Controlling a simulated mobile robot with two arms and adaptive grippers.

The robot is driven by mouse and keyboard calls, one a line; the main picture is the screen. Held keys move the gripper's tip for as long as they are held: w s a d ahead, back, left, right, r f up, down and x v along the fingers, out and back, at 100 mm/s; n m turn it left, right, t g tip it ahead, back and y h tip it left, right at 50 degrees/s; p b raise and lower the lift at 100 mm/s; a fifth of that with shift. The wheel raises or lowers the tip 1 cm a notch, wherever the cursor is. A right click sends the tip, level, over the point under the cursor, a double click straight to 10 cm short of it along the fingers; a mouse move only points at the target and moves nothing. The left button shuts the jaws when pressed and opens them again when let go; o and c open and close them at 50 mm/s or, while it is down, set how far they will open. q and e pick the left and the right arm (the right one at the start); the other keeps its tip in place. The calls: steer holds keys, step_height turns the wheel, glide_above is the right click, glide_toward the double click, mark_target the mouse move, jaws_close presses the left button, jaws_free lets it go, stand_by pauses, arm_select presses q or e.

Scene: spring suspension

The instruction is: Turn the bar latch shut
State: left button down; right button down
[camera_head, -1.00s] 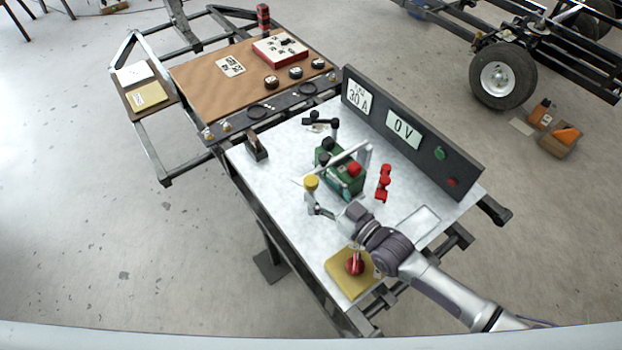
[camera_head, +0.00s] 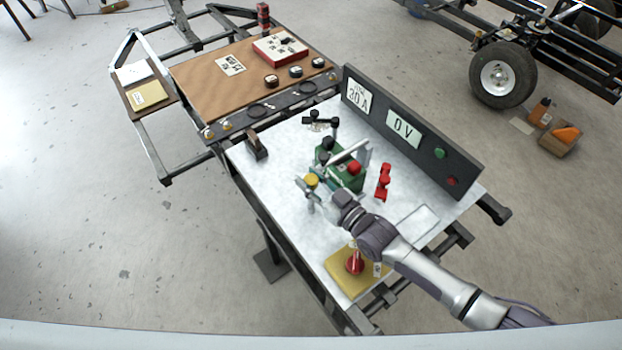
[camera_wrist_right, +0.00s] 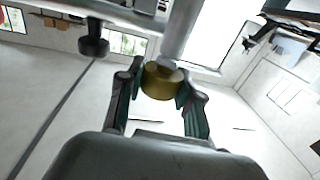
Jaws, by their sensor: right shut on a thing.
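A green fixture (camera_head: 352,180) stands on the pale bench top, with a light grey bar (camera_head: 349,152) slanting across its top. A yellow knob (camera_head: 311,180) is at the fixture's near left. My right gripper (camera_head: 309,187) is at this knob. In the right wrist view the two fingers (camera_wrist_right: 160,88) are shut on the sides of the yellow knob (camera_wrist_right: 160,80), and a grey rod (camera_wrist_right: 180,30) rises behind it. The gripper and wrist partly cover the fixture's near side, so I cannot tell how the knob joins the bar. My left gripper is out of view.
A dark panel (camera_head: 430,155) with displays stands along the back right edge. A red part (camera_head: 384,182) stands beside the fixture. The left bench top is mostly clear.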

steer(key=shift+a+r+p, duration=0.1)
steer(key=shift+r+p, duration=0.05)
steer(key=shift+p, duration=0.15)
steer(key=shift+s+r+m+t+h+p, duration=0.1)
steer(key=shift+r+m+t+h+p, duration=0.1)
steer(key=shift+m+t+h+p, duration=1.35)
steer(key=shift+m+h, duration=0.15)
steer(key=shift+h, duration=0.5)
steer(key=shift+f+m+t+h, duration=0.2)
steer(key=shift+m+t+h, duration=0.15)
steer(key=shift+m+h, duration=0.35)
steer(key=c, duration=0.7)
jaws_free()
steer(key=shift+f, duration=0.1)
steer(key=shift+c, duration=0.2)
